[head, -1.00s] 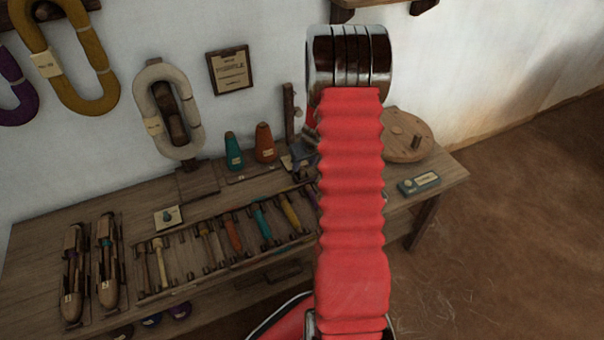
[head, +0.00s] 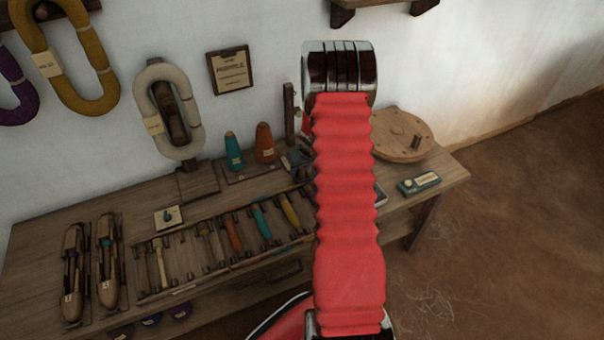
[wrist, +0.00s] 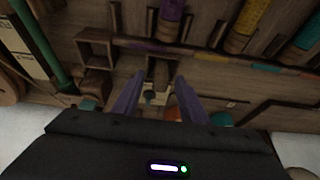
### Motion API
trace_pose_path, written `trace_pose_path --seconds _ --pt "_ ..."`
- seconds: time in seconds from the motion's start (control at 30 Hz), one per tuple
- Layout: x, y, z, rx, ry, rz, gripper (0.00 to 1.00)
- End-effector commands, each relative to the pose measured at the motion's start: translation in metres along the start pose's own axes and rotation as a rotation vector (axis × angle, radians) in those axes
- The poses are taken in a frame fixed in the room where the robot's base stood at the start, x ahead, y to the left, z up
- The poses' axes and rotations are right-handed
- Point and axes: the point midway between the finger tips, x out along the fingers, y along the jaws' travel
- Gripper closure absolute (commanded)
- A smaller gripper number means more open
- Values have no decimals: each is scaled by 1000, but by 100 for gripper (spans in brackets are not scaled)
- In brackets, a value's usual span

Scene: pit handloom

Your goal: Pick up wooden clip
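I cannot pick out the wooden clip with certainty in either view. My gripper (wrist: 159,78) shows in the wrist view with its two purple-grey fingers apart and nothing clearly held between them. Behind and between the fingers is the wooden table (wrist: 225,75), with small dark and pale items (wrist: 152,97) too dim to name. In the head view my red-sleeved arm hides part of the table, and my gripper is out of sight there. A small dark item (head: 297,159) lies just left of the arm at the back of the table (head: 75,212).
A rack of bobbins (head: 222,250) and two shuttles (head: 73,270) lie on the table. A teal cone (head: 233,152) and an orange cone (head: 265,143) stand at the back. A round wooden disc (head: 403,135) and a teal box (head: 419,184) are at the right. Yarn hanks hang on the wall.

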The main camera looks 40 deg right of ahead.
Motion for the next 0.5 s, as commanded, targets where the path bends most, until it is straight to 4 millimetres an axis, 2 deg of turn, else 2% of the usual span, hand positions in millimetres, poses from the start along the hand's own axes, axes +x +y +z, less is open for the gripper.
trace_pose_path --seconds 0.17,0.5 --pt "0 0 0 0 0 0 62" --pt "0 0 0 0 0 0 86"
